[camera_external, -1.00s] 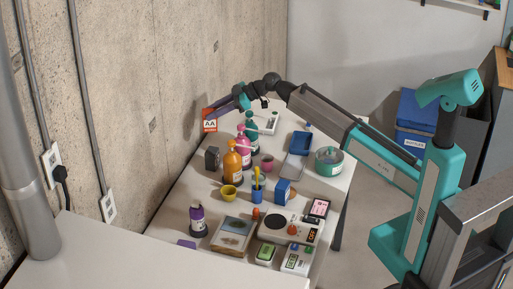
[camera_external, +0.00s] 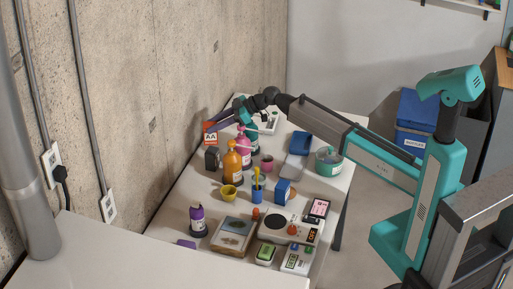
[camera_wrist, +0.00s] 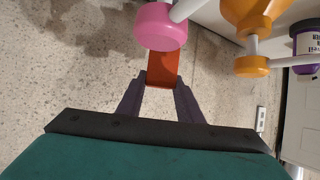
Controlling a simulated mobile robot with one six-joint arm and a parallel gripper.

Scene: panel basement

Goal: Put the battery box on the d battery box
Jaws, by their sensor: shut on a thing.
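The battery box is a small orange-red box marked AA (camera_external: 210,133), held upright between the fingers of my gripper (camera_external: 216,125). In the wrist view the same box (camera_wrist: 164,68) sits at the tips of my gripper (camera_wrist: 161,83), partly covered by a pink bottle top. A dark grey box (camera_external: 212,157) stands on the table by the wall, just below the held box in the external view. It may be the d battery box; its label is not readable. I cannot tell whether the two boxes touch.
A pink bottle (camera_external: 244,146), an orange bottle (camera_external: 232,163) and a teal bottle (camera_external: 253,138) stand close to the right of the held box. The concrete wall (camera_external: 185,70) is close on the left.

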